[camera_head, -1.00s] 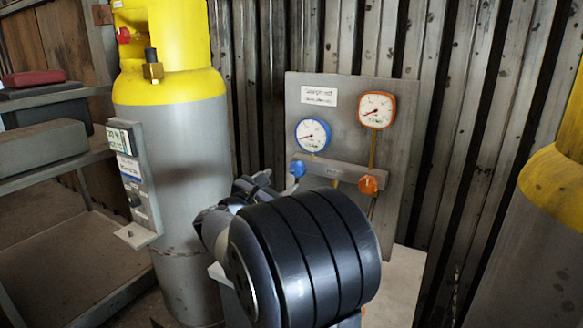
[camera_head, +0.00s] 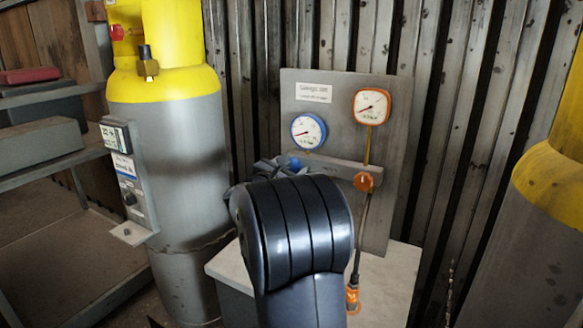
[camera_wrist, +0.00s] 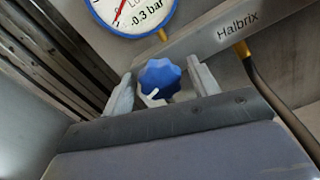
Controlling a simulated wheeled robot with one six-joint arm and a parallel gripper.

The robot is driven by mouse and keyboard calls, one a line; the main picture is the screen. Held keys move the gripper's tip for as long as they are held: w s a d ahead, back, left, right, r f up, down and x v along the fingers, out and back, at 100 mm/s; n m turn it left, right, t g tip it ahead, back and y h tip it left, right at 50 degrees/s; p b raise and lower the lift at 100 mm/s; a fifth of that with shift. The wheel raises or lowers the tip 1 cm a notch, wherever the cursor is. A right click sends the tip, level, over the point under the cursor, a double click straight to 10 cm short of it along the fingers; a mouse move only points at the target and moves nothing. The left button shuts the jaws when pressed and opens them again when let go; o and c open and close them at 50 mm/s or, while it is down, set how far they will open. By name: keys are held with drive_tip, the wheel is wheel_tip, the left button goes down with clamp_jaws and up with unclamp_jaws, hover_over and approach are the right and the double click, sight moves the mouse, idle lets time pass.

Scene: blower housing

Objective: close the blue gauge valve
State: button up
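The blue valve knob (camera_head: 295,164) sits on the grey manifold bar below the blue-rimmed gauge (camera_head: 308,131). My arm partly hides it in the head view. In the wrist view the lobed blue knob (camera_wrist: 160,76) lies between the two fingers of my gripper (camera_wrist: 163,86), with a visible gap on each side. A white arrow-like mark shows at the knob's lower edge. My gripper (camera_head: 275,170) is open at the knob, and its fingers are mostly hidden in the head view.
An orange valve knob (camera_head: 363,181) and orange-rimmed gauge (camera_head: 371,106) are close by on the right of the same panel (camera_head: 335,84). A hose hangs below the orange knob. A grey-yellow cylinder (camera_head: 170,150) stands to the left, another (camera_head: 550,200) to the right.

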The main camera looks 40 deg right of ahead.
drive_tip(key=c, duration=0.8)
